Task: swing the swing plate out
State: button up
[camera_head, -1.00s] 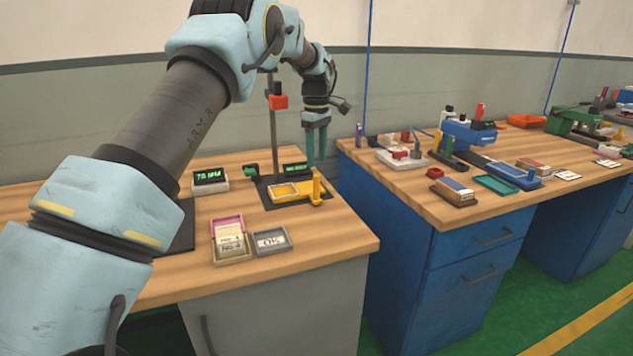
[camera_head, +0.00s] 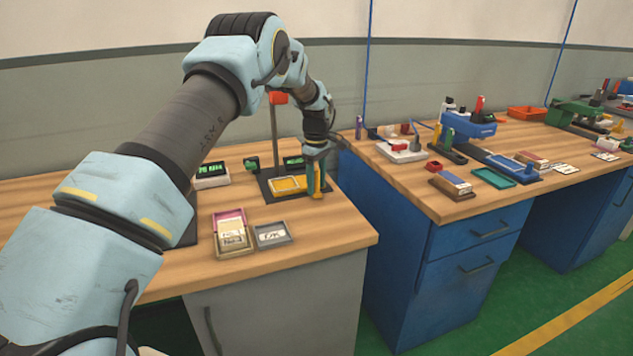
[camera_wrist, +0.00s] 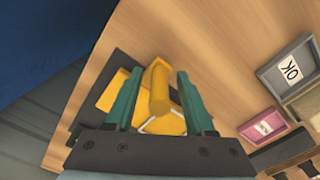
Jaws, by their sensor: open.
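The yellow swing plate (camera_head: 288,185) sits on a dark base by a thin upright post on the near bench. Its upright yellow handle (camera_wrist: 160,88) stands between the two green fingers in the wrist view. My gripper (camera_head: 316,180) is open and lowered around the handle, with a finger on each side. The wrist view shows my gripper (camera_wrist: 156,95) with space between the fingers and the handle. Part of the plate is hidden behind the handle and my gripper's palm in the wrist view.
An OK tray (camera_head: 272,236) and a pink-edged tray (camera_head: 232,230) lie at the bench front. Green-digit displays (camera_head: 211,170) stand behind. The post (camera_head: 274,140) rises beside the plate. A blue bench (camera_head: 440,215) stands to the right across a gap.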

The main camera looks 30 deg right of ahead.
grip_shut()
dwell(1.4)
